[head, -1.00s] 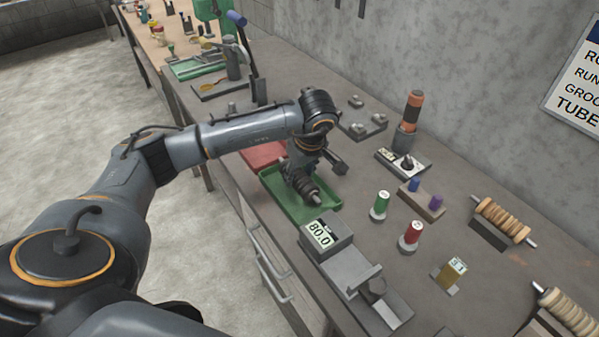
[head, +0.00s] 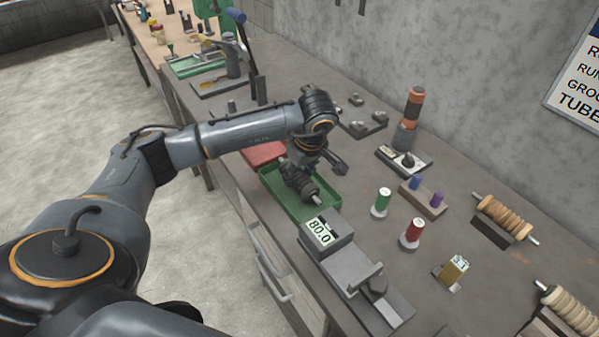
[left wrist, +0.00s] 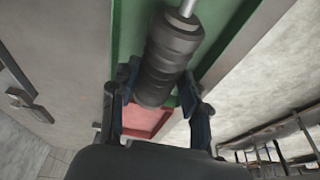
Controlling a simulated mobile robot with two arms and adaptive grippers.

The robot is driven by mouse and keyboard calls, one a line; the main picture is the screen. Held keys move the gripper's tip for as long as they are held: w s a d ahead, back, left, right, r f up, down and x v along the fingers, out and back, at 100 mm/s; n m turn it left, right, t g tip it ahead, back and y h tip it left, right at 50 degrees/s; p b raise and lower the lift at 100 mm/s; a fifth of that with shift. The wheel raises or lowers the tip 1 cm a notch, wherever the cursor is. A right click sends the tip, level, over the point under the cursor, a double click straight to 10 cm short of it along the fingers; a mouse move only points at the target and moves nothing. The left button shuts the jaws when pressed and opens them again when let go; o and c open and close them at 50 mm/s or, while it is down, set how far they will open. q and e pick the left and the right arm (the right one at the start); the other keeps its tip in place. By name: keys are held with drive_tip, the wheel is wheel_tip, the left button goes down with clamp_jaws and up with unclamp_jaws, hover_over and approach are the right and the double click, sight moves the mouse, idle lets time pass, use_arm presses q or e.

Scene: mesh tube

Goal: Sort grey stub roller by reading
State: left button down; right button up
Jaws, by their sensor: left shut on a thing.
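The dark grey stub roller (head: 302,188), ribbed and with a light metal shaft end, is over the green tray (head: 325,212). My left gripper (head: 294,175) is shut on it. In the left wrist view the roller (left wrist: 168,55) lies between the two fingers, its shaft pointing away. I cannot tell whether the roller touches the tray floor. The grey gauge (head: 335,243) with a small display stands beside the tray's near end. Its digits look like 80.0 or the same figures reversed. My right gripper is not in view.
A red tray (head: 262,153) adjoins the green one, partly behind my arm. A wall sign (head: 580,85) hangs at right.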

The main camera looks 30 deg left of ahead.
use_arm(q)
drive_tip(key=shift+f+b, duration=0.7)
drive_tip(key=shift+f, duration=0.1)
idle(0.5)
drive_tip(key=c, duration=0.6)
unclamp_jaws()
drive_tip(key=v, duration=1.1)
drive_tip(key=shift+d+r, duration=0.1)
drive_tip(key=shift+r, duration=0.2)
wheel_tip(320, 180, up, 7)
drive_tip(key=p, duration=0.5)
drive_tip(key=shift+s+r, duration=0.1)
drive_tip(key=shift+r, duration=0.1)
